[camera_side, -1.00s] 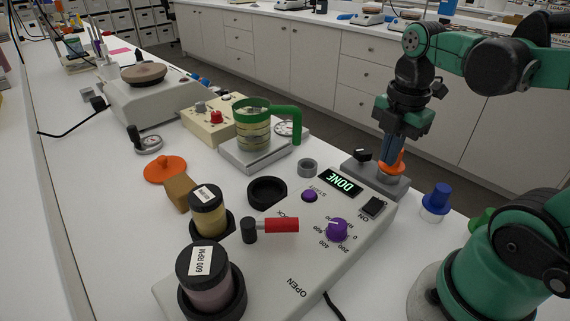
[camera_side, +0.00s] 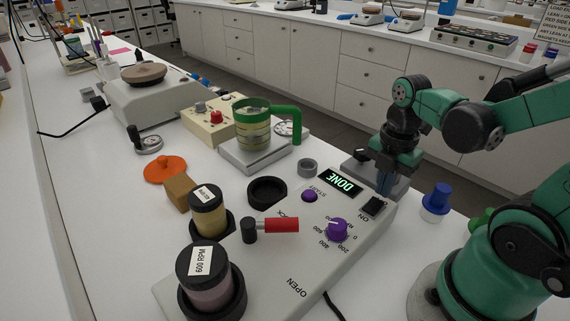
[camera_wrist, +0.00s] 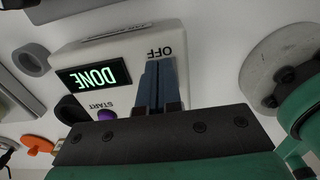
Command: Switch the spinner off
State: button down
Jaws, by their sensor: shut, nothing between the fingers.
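The spinner (camera_side: 290,262) is a pale grey box on the bench, its display (camera_side: 341,182) reading DONE. Its black rocker switch (camera_side: 374,206) is at the right end, beside the word ON. The wrist view shows the word OFF at the switch's other side, and the display (camera_wrist: 93,77) again. My gripper (camera_side: 384,187) is shut and empty, fingers pointing down just behind the switch in the side view. In the wrist view my fingers (camera_wrist: 156,82) cover the switch, so contact and the rocker's tilt cannot be told.
A blue-capped jar (camera_side: 437,202) stands to the right. A green-handled cup (camera_side: 254,130) stands behind.

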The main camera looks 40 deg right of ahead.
jog(key=shift+f, duration=0.1)
dwell(0.3)
jog(key=shift+f, duration=0.4)
notch_tip(320, 180, up, 10)
jog(key=shift+f, duration=0.2)
dwell(0.6)
jog(key=w+a+f+m+t, duration=0.1)
jog(key=w+a+m+t, duration=0.5)
jog(key=m, duration=1.1)
jog(key=shift+w+a+f+m+t, duration=0.4)
jog(key=shift+a+t, duration=0.1)
jog(key=shift+a, duration=0.3)
